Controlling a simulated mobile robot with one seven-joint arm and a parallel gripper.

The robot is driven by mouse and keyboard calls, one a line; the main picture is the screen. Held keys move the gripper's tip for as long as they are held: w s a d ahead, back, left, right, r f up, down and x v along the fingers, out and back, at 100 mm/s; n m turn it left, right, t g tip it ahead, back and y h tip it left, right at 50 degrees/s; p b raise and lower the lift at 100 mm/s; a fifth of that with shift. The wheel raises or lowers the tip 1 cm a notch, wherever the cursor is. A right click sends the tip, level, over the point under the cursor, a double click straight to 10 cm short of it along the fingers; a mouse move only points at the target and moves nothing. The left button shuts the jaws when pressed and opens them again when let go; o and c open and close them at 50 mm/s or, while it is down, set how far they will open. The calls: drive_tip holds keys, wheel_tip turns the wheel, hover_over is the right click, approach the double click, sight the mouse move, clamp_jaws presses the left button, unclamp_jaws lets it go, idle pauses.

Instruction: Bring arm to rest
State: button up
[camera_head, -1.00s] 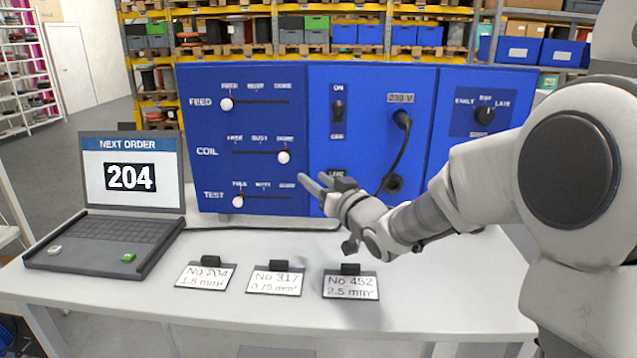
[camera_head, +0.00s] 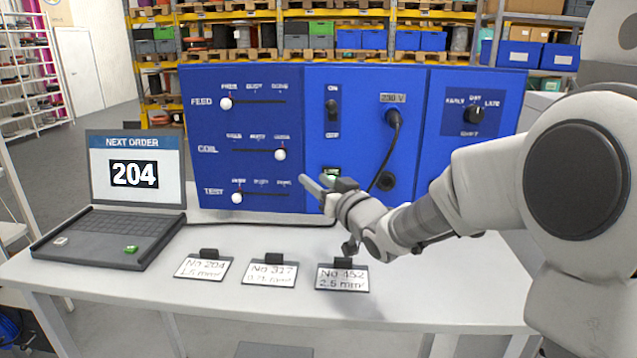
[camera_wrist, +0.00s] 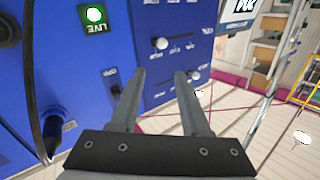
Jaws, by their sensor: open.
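My gripper (camera_head: 318,187) is in front of the blue control panel (camera_head: 255,90), above the white table. In the wrist view my gripper (camera_wrist: 160,80) shows two grey fingers spread apart with nothing between them. The panel's sliders and a green lit LIVE lamp (camera_wrist: 94,14) show beyond the fingers. In the head view the FEED knob (camera_head: 225,103) is at the left of its slot, the COIL knob (camera_head: 280,154) at the right, and the TEST knob (camera_head: 236,197) at the left. My arm reaches in from the right.
A laptop (camera_head: 115,195) reading 204 stands at the table's left. Three label cards lie along the front: No 204 (camera_head: 203,267), No 317 (camera_head: 270,272) and No 452 (camera_head: 342,278). A black cable (camera_head: 390,150) hangs from the panel. Shelves with bins stand behind.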

drive_tip(key=s+d+f+m+g+h, duration=0.1)
drive_tip(key=s+d+m+g+h, duration=0.25)
drive_tip(key=s+d+h, duration=0.8)
drive_tip(key=s+d+f+g, duration=0.2)
drive_tip(key=s, duration=0.6)
drive_tip(key=s+d+f+g+y, duration=0.1)
drive_tip(key=s+d+f+g, duration=0.1)
drive_tip(key=s, duration=0.6)
drive_tip(key=s+d+f+g+y, duration=0.1)
drive_tip(key=s+d+g, duration=0.1)
drive_tip(key=s, duration=0.6)
drive_tip(key=shift+f+m, duration=0.4)
drive_tip(key=shift+m, duration=0.05)
